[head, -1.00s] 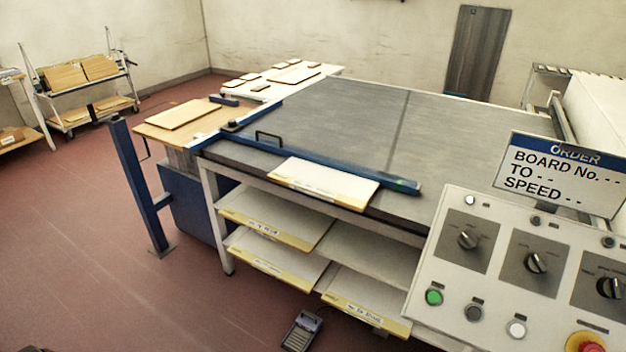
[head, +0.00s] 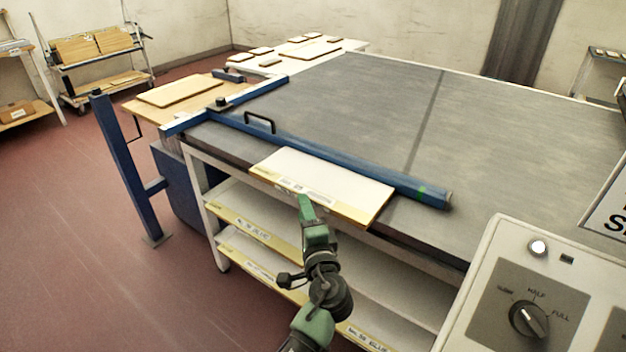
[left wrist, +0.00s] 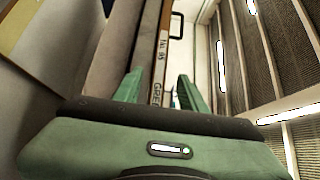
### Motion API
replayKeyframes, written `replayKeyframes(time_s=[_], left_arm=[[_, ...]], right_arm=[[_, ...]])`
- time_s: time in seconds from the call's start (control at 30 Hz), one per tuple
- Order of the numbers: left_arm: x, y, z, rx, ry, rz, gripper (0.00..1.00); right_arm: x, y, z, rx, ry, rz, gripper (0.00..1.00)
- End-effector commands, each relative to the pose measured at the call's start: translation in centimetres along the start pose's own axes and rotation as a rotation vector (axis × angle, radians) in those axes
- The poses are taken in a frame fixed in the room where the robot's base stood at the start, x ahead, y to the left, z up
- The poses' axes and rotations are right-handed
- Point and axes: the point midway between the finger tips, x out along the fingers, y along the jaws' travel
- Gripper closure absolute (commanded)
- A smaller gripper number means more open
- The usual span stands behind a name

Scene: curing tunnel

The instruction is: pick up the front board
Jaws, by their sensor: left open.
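The front board (head: 325,184) is a flat white panel with a yellow labelled front edge. It lies on the grey table's near edge, against the blue bar, and overhangs a little. My left gripper (head: 304,203) is at the board's front edge in the head view and hides a bit of it. In the left wrist view, the green fingers (left wrist: 160,92) are apart, with a thin labelled edge (left wrist: 162,58) showing between them. I cannot tell whether they touch it. My right gripper is not in view.
The blue bar (head: 340,163) with a black handle crosses the grey table (head: 375,100). Shelves below hold labelled boards (head: 255,231). A control panel (head: 480,278) stands at right front and a blue post (head: 122,170) at left. Red floor at left is clear.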

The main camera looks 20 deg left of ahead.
Motion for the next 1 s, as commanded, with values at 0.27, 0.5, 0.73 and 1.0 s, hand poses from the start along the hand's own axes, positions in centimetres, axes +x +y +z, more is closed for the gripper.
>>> replayKeyframes(time_s=[0.27, 0.5, 0.73, 1.0], left_arm=[[2.4, 0.1, -0.1, -0.001, 0.001, 0.002, 0.58], [5.9, 0.2, -0.4, 0.000, 0.001, 0.003, 0.58], [7.0, 0.2, -0.3, -0.001, 0.002, 0.005, 0.58], [7.0, 0.2, -0.3, -0.001, 0.002, 0.005, 0.94]], right_arm=[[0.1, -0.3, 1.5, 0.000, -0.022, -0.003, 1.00], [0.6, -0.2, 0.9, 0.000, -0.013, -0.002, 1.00], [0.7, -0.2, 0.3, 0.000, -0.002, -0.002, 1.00], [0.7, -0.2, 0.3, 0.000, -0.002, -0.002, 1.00]])
